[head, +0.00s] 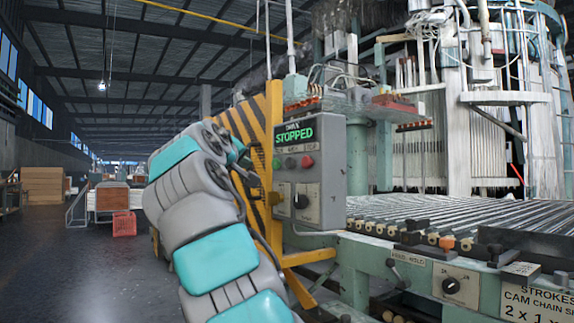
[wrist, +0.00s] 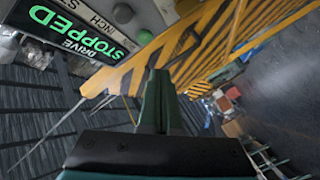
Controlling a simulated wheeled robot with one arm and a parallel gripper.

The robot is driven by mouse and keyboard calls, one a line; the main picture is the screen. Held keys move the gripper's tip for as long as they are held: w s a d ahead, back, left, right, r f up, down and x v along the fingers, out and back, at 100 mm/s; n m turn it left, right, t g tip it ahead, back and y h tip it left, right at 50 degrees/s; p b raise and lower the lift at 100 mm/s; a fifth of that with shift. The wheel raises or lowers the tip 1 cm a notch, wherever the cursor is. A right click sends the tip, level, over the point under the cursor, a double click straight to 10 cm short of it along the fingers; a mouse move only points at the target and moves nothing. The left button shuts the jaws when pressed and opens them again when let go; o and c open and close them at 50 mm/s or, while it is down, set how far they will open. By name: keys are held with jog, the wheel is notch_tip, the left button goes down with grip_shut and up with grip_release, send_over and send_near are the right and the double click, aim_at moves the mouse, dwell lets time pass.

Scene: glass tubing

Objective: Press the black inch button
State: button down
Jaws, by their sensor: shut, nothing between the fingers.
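The grey control box (head: 330,170) carries a green-lit display reading DRIVE STOPPED (head: 294,132). Below it is a row of a green button (head: 276,164), the black inch button (head: 291,162) and a red button (head: 307,161). In the wrist view the box appears turned, with the display (wrist: 72,28), the green button (wrist: 145,37) and the dark inch button (wrist: 122,14) near the top edge. My gripper (wrist: 158,72) is shut and empty, apart from the buttons. In the head view my gripper (head: 242,158) is left of the box, partly hidden by my wrist.
A yellow-and-black striped panel (head: 247,125) stands beside the box, close to my gripper; it also fills much of the wrist view (wrist: 205,45). A dark selector knob (head: 301,201) sits below the buttons. The roller conveyor (head: 460,215) extends right. Open floor lies left.

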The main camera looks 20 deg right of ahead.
aim_at(291, 163)
jog(key=shift+d, duration=0.15)
jog(key=w+d, duration=0.2)
jog(key=d, duration=0.6)
jog(key=shift+w, duration=0.35)
jog(key=shift+d, duration=0.15)
dwell(1.7)
jog(key=shift+w+d, duration=0.15)
jog(key=shift+d, duration=0.2)
